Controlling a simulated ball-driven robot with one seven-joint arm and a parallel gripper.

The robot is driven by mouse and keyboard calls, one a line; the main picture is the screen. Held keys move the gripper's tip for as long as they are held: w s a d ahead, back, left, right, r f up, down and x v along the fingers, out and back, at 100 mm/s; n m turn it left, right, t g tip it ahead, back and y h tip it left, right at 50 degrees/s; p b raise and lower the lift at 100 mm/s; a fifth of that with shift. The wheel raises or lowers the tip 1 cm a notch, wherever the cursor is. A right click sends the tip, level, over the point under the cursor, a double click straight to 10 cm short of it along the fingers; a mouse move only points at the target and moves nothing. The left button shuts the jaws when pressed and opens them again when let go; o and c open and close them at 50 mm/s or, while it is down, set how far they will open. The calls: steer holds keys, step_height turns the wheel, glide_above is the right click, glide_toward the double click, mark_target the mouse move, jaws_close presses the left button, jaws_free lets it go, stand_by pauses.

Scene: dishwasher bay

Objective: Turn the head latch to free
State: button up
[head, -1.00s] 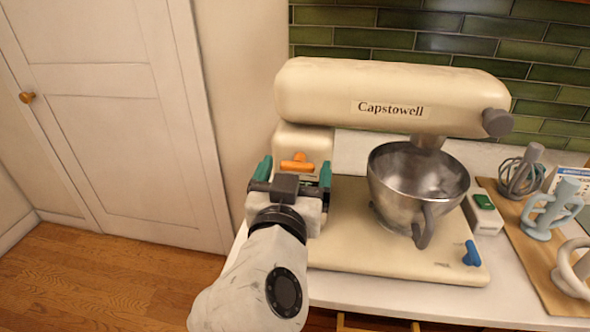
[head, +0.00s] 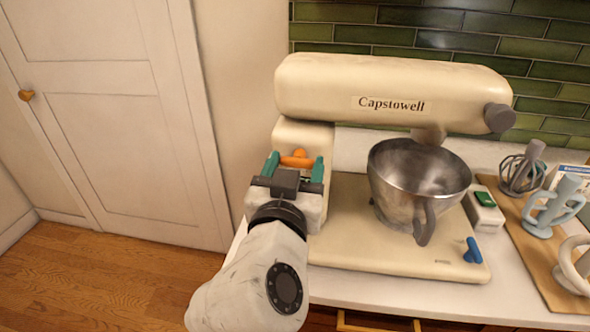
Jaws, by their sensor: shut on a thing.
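The cream stand mixer (head: 310,90) stands on the counter with its head level over a steel bowl (head: 405,205). The orange head latch (head: 298,161) is on the mixer's column, below the back end of the head. Its lever lies roughly crosswise in the head view. My gripper (head: 295,166) has its teal fingers on either side of the lever, shut on the latch. The gripper body hides the lower part of the column.
A blue lever (head: 472,251) sits on the mixer base's front right. A white box with a green switch (head: 485,199) stands right of the bowl. A wooden board (head: 535,255) holds a whisk (head: 522,170) and other beaters. Floor at left is clear.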

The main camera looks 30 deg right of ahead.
steer(key=m+b, duration=0.1)
steer(key=b, duration=0.2)
steer(key=f+m+b, duration=0.1)
steer(key=m+b, duration=0.1)
steer(key=b, duration=0.1)
steer(key=m+b, duration=0.5)
steer(key=b, duration=0.3)
steer(key=shift+s+d+m, duration=0.1)
steer(key=shift+d+m, duration=0.05)
steer(key=shift+m, duration=0.25)
steer(key=m+b, duration=0.4)
steer(key=b, duration=0.2)
steer(key=m+b, duration=0.4)
steer(key=shift+d+r+m, duration=0.1)
steer(key=shift+m, duration=0.2)
steer(key=o, duration=1.1)
steer(key=shift+r, duration=0.1)
steer(key=shift+c, duration=0.2)
steer(key=shift+s, duration=0.2)
